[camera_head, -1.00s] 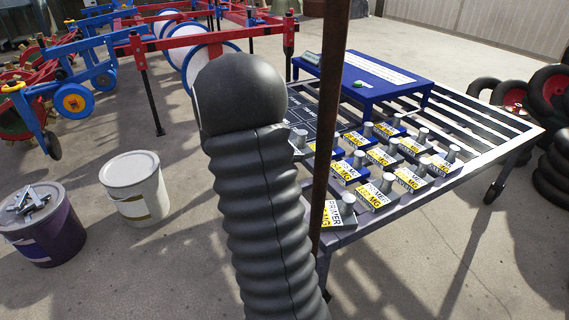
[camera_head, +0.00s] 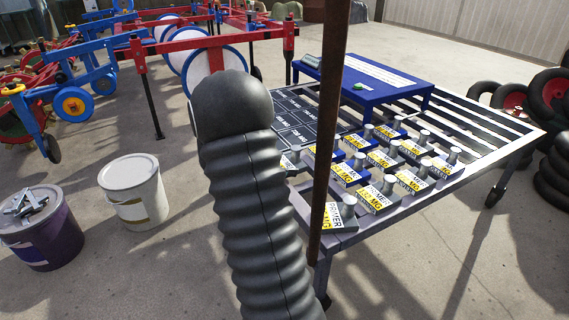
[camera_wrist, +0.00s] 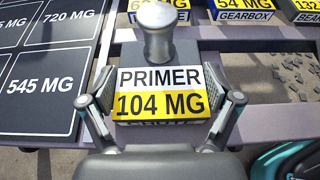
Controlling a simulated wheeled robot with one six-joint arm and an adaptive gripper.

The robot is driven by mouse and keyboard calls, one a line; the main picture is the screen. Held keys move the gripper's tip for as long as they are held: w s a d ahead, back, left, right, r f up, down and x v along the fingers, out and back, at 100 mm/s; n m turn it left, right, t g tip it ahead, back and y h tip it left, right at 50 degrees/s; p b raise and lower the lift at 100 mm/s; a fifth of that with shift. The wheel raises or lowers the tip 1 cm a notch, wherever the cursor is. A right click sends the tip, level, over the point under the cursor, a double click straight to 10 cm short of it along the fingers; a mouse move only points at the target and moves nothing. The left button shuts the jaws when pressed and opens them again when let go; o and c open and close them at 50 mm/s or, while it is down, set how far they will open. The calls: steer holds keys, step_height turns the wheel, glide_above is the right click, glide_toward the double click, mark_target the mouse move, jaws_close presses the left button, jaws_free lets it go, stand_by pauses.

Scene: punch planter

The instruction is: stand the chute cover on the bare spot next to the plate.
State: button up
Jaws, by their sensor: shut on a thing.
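In the wrist view a grey block with a silver knob sits between my fingers. Its label reads PRIMER 104 MG, and a partly hidden word on its front edge looks like CHUTE, so I take it as the chute cover (camera_wrist: 160,78). My gripper (camera_wrist: 158,102) is shut on its sides, and the knob stands up. A black plate (camera_wrist: 45,70) with cells marked 545 MG and 720 MG is to its left; it also shows in the head view (camera_head: 300,112). In the head view my arm hides my gripper. I cannot tell whether the block touches the table.
Several labelled blocks (camera_head: 384,158) with knobs stand in rows on the slatted table (camera_head: 500,120). A blue stand (camera_head: 385,88) is at the back. Small dark chips (camera_wrist: 295,75) lie at right. A brown post crosses the head view. A white bucket (camera_head: 135,195) stands on the floor at left.

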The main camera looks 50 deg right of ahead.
steer(key=o, duration=1.1)
steer(key=shift+c, duration=0.2)
steer(key=shift+a+r, duration=0.15)
steer(key=shift+r, duration=0.1)
steer(key=p+v, duration=0.2)
steer(key=v, duration=0.9)
steer(key=s+a+r+m+t+y, duration=0.3)
steer(key=s+a+m+t+y, duration=0.2)
steer(key=s+a, duration=0.5)
steer(key=s+a+r+m+t+y, duration=0.4)
steer(key=s+a+m+y, duration=0.3)
steer(key=a, duration=1.2)
steer(key=s+m, duration=0.2)
steer(key=s, duration=0.2)
steer(key=shift+a+t+y, duration=0.35)
steer(key=shift+t+y, duration=0.05)
steer(key=shift+s+r, duration=0.15)
